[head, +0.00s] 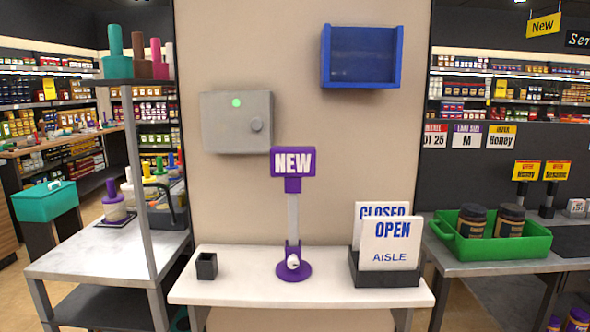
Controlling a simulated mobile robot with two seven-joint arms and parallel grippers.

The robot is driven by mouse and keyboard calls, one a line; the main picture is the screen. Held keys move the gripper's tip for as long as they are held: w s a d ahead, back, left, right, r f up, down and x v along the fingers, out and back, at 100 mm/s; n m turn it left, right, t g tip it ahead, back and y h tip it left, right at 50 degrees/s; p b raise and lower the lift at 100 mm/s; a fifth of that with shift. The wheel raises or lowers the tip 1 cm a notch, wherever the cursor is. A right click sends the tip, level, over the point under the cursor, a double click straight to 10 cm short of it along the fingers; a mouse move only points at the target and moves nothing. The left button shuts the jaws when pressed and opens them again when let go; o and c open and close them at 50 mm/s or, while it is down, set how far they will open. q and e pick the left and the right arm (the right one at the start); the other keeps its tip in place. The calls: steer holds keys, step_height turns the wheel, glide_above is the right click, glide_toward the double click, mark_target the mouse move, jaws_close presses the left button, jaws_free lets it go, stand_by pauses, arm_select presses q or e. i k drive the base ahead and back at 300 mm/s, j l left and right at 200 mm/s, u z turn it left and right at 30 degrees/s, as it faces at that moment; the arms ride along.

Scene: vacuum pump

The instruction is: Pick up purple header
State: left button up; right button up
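The base stands on the white table (230,288) in the middle of the head view. Neither of my grippers is in view.
A small black cup (207,266) stands left of the sign. A black holder (385,273) with "OPEN" and "CLOSED" cards stands right. A grey box (236,122) and blue shelf (361,57) hang on the wall. Side tables hold pumps and a green tray (492,246).

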mark_target(286, 161)
steer(key=l+u, duration=0.2)
steer(key=u, duration=1.05)
steer(key=l+u, duration=0.35)
steer(key=k+l+u, duration=0.1)
steer(key=l+u, duration=0.25)
steer(key=k+l+u, duration=0.15)
steer(key=l, duration=0.2)
steer(key=k+l+u, duration=0.15)
steer(key=l, duration=0.25)
